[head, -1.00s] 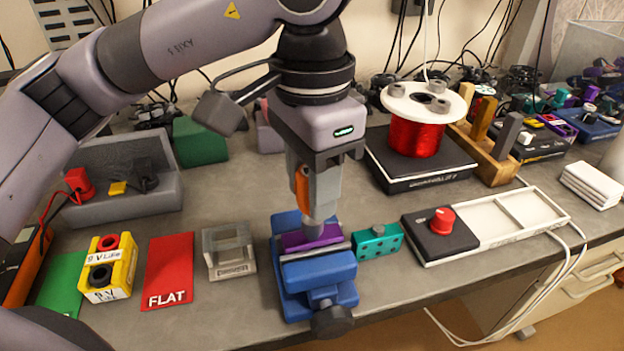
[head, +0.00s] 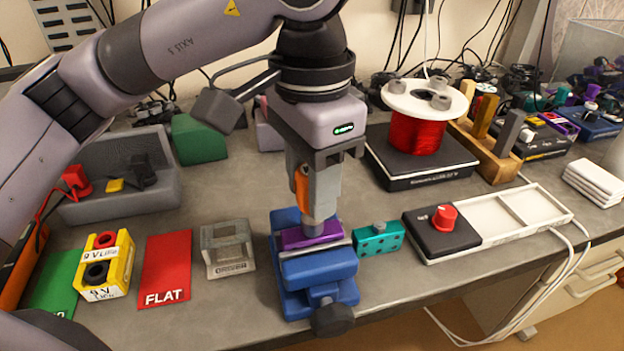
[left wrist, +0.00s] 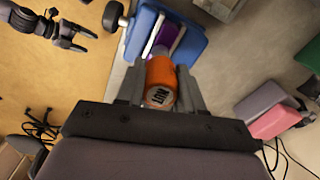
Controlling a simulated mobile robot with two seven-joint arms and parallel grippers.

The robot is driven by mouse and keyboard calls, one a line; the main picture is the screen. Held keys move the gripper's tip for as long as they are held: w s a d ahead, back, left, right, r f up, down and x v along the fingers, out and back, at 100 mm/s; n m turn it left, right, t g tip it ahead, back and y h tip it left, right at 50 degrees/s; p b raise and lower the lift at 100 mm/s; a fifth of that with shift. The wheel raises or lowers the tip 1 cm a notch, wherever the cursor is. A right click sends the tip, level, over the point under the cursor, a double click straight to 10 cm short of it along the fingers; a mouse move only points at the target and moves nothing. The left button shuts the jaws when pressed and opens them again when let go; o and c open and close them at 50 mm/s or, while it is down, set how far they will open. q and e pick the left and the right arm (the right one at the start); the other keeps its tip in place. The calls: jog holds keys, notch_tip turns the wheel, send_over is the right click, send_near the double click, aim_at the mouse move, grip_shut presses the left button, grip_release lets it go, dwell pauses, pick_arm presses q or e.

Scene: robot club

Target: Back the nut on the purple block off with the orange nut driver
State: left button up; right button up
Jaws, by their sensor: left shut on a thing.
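A purple block (head: 312,234) is clamped in a blue vise (head: 318,272) near the bench's front edge. My left gripper (head: 314,200) is shut on the orange nut driver (head: 301,186) and holds it upright over the block. The driver's lower end is at the top of the block; the nut is hidden beneath it. In the left wrist view the driver's orange end (left wrist: 161,84) marked NUT sits between the fingers, with the purple block (left wrist: 173,38) beyond. My right gripper (left wrist: 72,32) shows at the upper left there, empty, fingers apart, away from the vise.
A teal block (head: 378,239) stands just right of the vise. A grey driver stand (head: 228,250) and a red FLAT card (head: 166,270) lie to its left. A black box with a red knob (head: 443,217) and white tray is at the right. A red wire spool (head: 416,133) stands behind.

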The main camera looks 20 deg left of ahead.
pick_arm(q)
jog(key=shift+f, duration=0.15)
dwell(0.4)
jog(key=o, duration=1)
